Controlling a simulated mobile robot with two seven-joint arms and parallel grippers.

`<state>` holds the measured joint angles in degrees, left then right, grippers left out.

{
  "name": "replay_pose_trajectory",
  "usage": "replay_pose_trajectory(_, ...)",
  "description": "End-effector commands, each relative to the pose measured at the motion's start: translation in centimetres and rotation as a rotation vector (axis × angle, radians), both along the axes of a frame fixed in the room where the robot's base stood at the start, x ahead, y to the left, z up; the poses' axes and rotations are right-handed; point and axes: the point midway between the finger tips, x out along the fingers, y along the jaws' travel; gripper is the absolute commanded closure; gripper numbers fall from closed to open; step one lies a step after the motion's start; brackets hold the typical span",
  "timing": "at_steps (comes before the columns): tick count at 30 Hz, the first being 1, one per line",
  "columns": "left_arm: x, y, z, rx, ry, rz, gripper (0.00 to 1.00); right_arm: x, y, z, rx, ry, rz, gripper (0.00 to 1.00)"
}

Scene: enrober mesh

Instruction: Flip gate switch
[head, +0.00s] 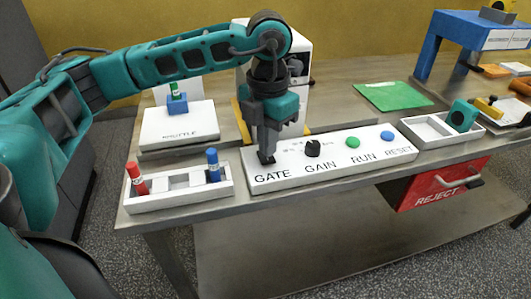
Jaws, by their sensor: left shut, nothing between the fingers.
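The white control panel (322,176) lies along the front of the table, with the labels GATE, GAIN, RUN and RESET. My left gripper (267,158) points down at the GATE end of the panel, its fingers shut and empty. The fingertips are at the panel top just above the GATE label, where the gate switch is hidden behind them; I cannot tell whether they touch it. A black GAIN knob (312,149), a green RUN button (352,143) and a blue RESET button (387,136) sit to the right. My right gripper is not in view.
A white tray (190,203) with a red and a blue marker-like piece stands left of the panel. A white SHUTTLE block (178,130) is behind it. Right are a divided white tray (425,143) and a red REJECT drawer (440,186). A green sheet (393,96) lies behind.

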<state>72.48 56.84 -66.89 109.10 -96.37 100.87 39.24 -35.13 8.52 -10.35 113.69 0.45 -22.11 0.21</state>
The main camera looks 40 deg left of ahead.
Motion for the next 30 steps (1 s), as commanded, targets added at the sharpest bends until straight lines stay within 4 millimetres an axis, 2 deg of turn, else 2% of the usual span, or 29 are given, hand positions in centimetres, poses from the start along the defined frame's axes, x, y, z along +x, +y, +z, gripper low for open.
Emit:
replay_pose_trajectory(13,0.00,0.01,-0.01,0.000,0.000,0.000,1.00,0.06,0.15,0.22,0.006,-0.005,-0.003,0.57)
replay_pose_trajectory(30,0.00,0.00,-0.81,0.000,0.000,0.000,1.00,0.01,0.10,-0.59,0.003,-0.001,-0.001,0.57)
